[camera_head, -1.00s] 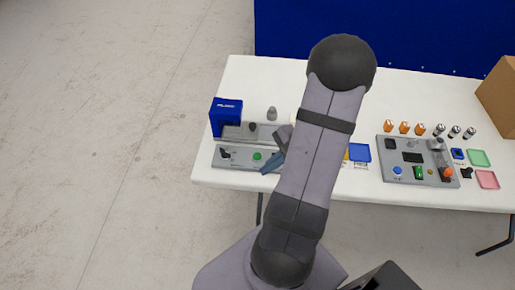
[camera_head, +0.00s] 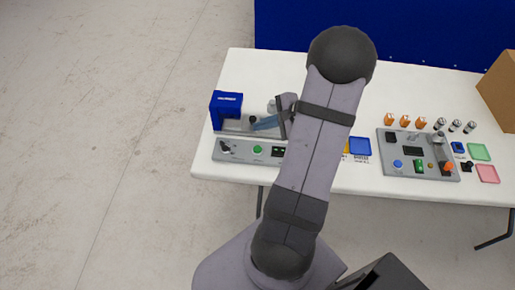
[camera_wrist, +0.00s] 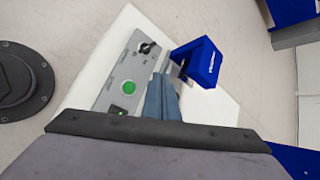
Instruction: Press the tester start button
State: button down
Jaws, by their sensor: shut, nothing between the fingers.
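The tester (camera_head: 226,150) is a grey unit with a sloped front panel and a blue head (camera_head: 226,106) at the left of the table. Its round green start button (camera_head: 257,149) is on the front panel, right of a black knob (camera_head: 225,146). In the wrist view the button (camera_wrist: 128,87) shows clear and uncovered, left of my fingers. My gripper (camera_head: 256,124), with blue-grey fingers, is shut and empty behind the front panel, pointing left toward the blue head. The fingers also show in the wrist view (camera_wrist: 159,84), apart from the button.
A second grey panel (camera_head: 383,172) with several parts stands right of my arm, with a blue tray (camera_head: 360,146), a green tray (camera_head: 480,151) and a pink tray (camera_head: 488,174) nearby. A cardboard box (camera_head: 497,90) is at the far right. My arm hides the table's middle.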

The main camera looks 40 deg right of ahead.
aim_at(261, 150)
jog(key=shift+f+b, duration=3.45)
jog(key=shift+f, duration=1)
jog(key=shift+f+b, duration=0.4)
jog(key=shift+b, duration=0.05)
